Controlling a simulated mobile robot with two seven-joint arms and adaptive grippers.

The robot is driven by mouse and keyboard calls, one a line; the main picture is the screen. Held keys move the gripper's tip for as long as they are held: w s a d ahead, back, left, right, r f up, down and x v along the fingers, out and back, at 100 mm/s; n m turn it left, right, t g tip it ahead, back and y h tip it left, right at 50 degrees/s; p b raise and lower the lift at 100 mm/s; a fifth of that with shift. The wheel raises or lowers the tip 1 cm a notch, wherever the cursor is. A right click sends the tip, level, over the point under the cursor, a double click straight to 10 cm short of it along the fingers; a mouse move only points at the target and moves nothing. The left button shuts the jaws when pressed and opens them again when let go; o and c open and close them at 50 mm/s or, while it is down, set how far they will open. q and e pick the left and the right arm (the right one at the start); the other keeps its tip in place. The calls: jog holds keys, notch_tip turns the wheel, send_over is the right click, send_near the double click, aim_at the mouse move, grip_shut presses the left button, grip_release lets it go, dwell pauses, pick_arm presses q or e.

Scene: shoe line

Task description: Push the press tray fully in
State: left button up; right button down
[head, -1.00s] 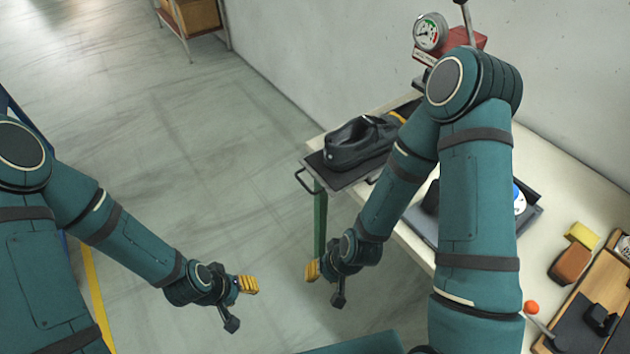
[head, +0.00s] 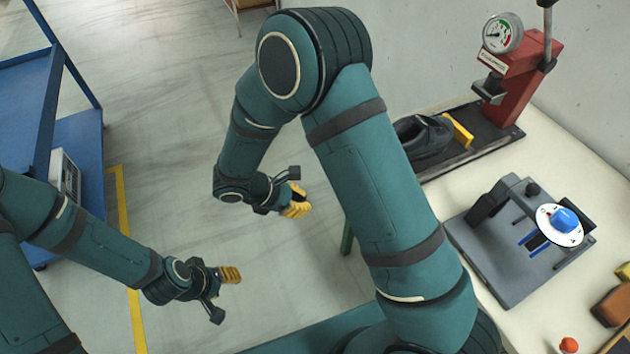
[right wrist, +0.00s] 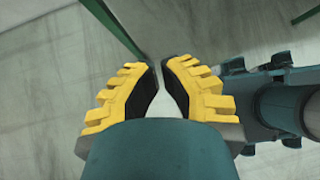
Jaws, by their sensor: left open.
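The press tray (head: 440,170) is dark and flat and runs from under the red press (head: 525,80) to the left. Its outer end is hidden behind my right arm, so how far it sticks out cannot be told. A black shoe (head: 424,137) lies on it, partly hidden, with a yellow bar (head: 458,130) beside it. My right gripper (head: 298,205) is over the floor, left of the table and apart from the tray. In the right wrist view its fingers (right wrist: 160,68) have a narrow empty gap. My left gripper (head: 232,275) is open and empty over the floor, further left.
A grey fixture (head: 505,280) with a white dial and blue knob stands on the cream table (head: 440,205). An orange ball knob (head: 569,345) and a brown block (head: 612,306) are at lower right. A blue cart (head: 75,150) stands at left. The floor between is clear.

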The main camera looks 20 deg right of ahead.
pick_arm(q)
jog(key=shift+s+a+f+b, duration=0.1)
jog(key=shift+a+f+b, duration=0.15)
jog(key=shift+f+b, duration=0.15)
pick_arm(e)
jog(key=w+d+f+n+t+h, duration=0.1)
jog(key=w+d+f, duration=0.2)
jog(key=d, duration=0.8)
jog(key=shift+w, duration=0.15)
pick_arm(q)
jog(key=shift+s+f+b, duration=0.25)
jog(key=shift+f+b, duration=0.4)
pick_arm(e)
jog(key=d, duration=0.6)
jog(key=w+d, duration=0.1)
jog(key=d, duration=0.2)
jog(key=shift+d, duration=0.35)
jog(key=shift+f, duration=0.1)
